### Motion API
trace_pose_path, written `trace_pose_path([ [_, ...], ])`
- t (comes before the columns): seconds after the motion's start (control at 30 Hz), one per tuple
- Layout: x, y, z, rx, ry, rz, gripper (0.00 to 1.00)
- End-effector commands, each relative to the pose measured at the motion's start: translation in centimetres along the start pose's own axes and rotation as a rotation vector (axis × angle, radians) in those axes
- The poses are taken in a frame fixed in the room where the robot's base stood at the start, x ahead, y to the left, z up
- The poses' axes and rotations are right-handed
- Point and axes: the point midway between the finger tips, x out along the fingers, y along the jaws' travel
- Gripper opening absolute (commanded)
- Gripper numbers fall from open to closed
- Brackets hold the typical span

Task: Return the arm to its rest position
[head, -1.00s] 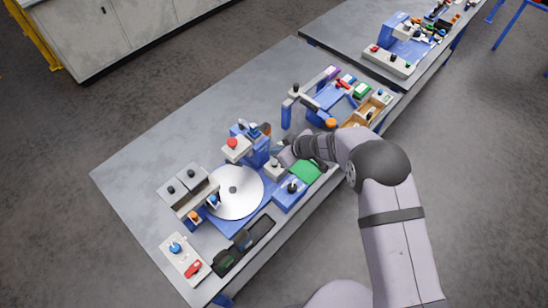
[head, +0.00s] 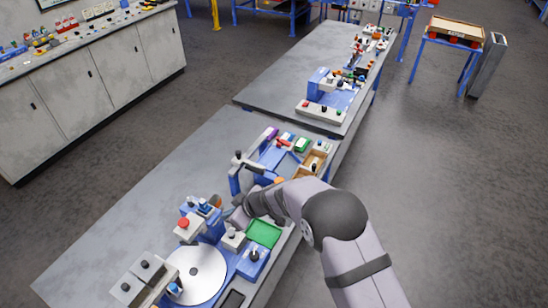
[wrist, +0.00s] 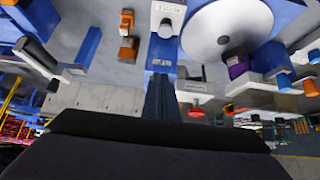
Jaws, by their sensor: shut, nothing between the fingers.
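My arm reaches in from the lower right in the head view, bent at a dark elbow joint. My gripper (head: 236,213) is low over the bench, between the blue press-like machine (head: 207,222) and the green tray (head: 264,233). The gripper is small here and partly hidden by my wrist. In the wrist view, its dark fingers (wrist: 161,98) are together with nothing held, and the dark gripper body fills the bottom. That view appears upside down, with a white disc and a red knob beyond the fingers.
A second bench (head: 290,75) adjoins at the back. The bench's left side is bare; open floor lies right.

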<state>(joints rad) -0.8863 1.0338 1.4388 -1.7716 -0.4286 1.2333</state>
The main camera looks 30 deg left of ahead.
Motion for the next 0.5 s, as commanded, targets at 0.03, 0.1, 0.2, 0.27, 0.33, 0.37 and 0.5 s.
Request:
trace_pose_path([
  [0.03,0.0,0.0,0.0,-0.001,0.000,0.000,0.00],
  [0.1,0.0,0.0,0.0,-0.027,0.000,0.000,0.00],
  [0.2,0.0,0.3,0.1,-0.104,-0.004,0.011,0.00],
  [0.27,0.0,1.1,0.4,-0.179,-0.020,0.043,0.00],
  [0.33,-0.2,2.9,0.8,-0.263,-0.045,0.112,0.00],
  [0.37,-0.3,3.9,0.9,-0.287,-0.059,0.150,0.00],
  [0.5,-1.4,7.0,6.8,-0.285,-0.234,0.302,0.00],
])
